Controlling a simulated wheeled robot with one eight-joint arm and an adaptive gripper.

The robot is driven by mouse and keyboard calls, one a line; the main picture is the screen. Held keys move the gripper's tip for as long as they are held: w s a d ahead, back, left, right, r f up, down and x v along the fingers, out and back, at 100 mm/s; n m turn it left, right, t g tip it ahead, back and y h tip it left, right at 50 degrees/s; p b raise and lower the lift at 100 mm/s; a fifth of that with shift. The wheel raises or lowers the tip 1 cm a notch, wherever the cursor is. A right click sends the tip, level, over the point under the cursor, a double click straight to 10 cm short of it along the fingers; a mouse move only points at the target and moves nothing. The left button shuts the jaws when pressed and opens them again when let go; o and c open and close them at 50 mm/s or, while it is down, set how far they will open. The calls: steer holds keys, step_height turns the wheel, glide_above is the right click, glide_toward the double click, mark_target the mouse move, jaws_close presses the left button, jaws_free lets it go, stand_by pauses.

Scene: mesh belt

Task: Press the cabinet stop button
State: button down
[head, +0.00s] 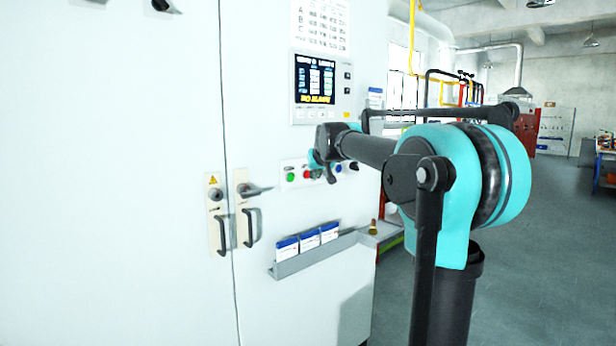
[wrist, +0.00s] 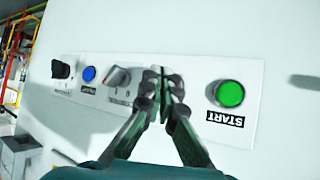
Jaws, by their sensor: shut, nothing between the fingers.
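The white cabinet (head: 290,220) carries a button panel (head: 296,164). The red stop button (head: 306,174) shows just right of the green button (head: 290,177) in the head view. My gripper (head: 318,163) is in front of the panel, close to the red button. In the wrist view my gripper (wrist: 163,82) is shut and empty. Its fingertips cover the place between the green START button (wrist: 230,93) and the selector switch (wrist: 118,76), so the red button is hidden there. I cannot tell whether the fingertips touch the panel.
A blue button (wrist: 89,74) and a black knob (wrist: 60,70) are further along the panel. Below it, a tray (head: 315,256) of booklets juts out. Door handles (head: 248,228) are to the left; a screen (head: 314,80) is above. Open floor (head: 540,250) lies right.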

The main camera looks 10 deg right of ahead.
steer(key=shift+w+a, duration=0.25)
steer(key=shift+w, duration=0.1)
steer(key=shift+w+a, duration=0.3)
steer(key=shift+w, duration=0.1)
stand_by(0.9)
steer(key=shift+s+d, duration=0.1)
steer(key=shift+s, duration=0.05)
steer(key=shift+s+d, duration=0.45)
steer(key=shift+s, duration=0.15)
stand_by(0.4)
steer(key=s+d, duration=0.1)
steer(key=s, duration=0.1)
steer(key=s+d, duration=0.2)
stand_by(0.4)
stand_by(0.3)
